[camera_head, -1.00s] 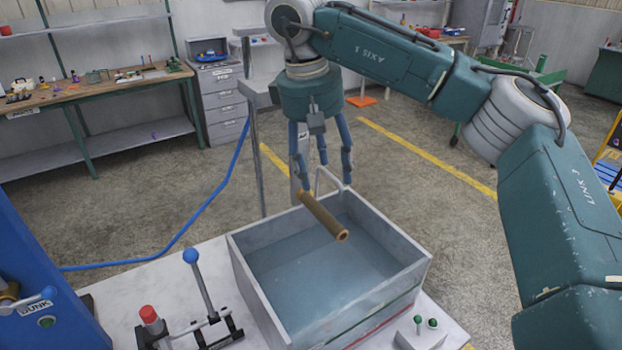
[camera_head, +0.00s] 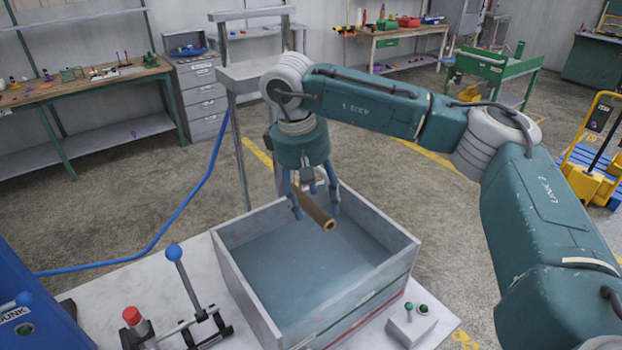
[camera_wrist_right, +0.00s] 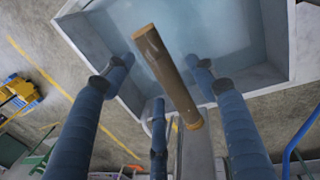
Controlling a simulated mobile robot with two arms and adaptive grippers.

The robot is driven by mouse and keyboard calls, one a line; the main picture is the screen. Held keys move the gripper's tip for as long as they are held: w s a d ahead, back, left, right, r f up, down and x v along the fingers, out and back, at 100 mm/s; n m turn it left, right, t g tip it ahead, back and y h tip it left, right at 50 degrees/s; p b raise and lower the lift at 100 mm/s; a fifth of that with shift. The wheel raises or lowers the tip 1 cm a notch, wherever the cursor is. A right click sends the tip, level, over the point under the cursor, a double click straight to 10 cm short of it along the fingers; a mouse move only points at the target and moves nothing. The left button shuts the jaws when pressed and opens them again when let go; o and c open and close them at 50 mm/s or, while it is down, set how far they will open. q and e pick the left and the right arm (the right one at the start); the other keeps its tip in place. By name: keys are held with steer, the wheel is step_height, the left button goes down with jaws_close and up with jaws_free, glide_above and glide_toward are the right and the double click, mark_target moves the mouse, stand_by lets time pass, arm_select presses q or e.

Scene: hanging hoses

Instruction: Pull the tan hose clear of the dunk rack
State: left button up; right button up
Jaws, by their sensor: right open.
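The tan hose (camera_head: 315,208) is a short stiff-looking tube lying at a slant over the back part of the grey water tank (camera_head: 390,232). My right gripper (camera_head: 316,203) is open, pointing down, with its blue fingers around the hose. In the right wrist view the hose (camera_wrist_right: 168,72) runs between two spread fingertips, and a third finger is below it; I see a gap on both sides. A grey upright (camera_wrist_right: 196,155) lies beyond the hose's lower end there; whether they touch is unclear. What holds the hose is hidden. My left gripper is out of view.
A tall grey stand (camera_head: 250,75) rises behind the tank. On the white bench are a blue-knobbed lever (camera_head: 185,275), a red-topped part (camera_head: 132,318) and a green-button box (camera_head: 410,325). A blue cabinet (camera_head: 35,310) stands at left. A blue floor hose (camera_head: 175,215) runs behind.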

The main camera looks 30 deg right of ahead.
steer(key=shift+f, duration=0.55)
steer(key=shift+d, duration=0.1)
steer(key=c, duration=1.3)
steer(key=shift+s, duration=0.15)
steer(key=shift+s, duration=0.35)
steer(key=shift+s+d, duration=0.1)
steer(key=shift+s, duration=0.15)
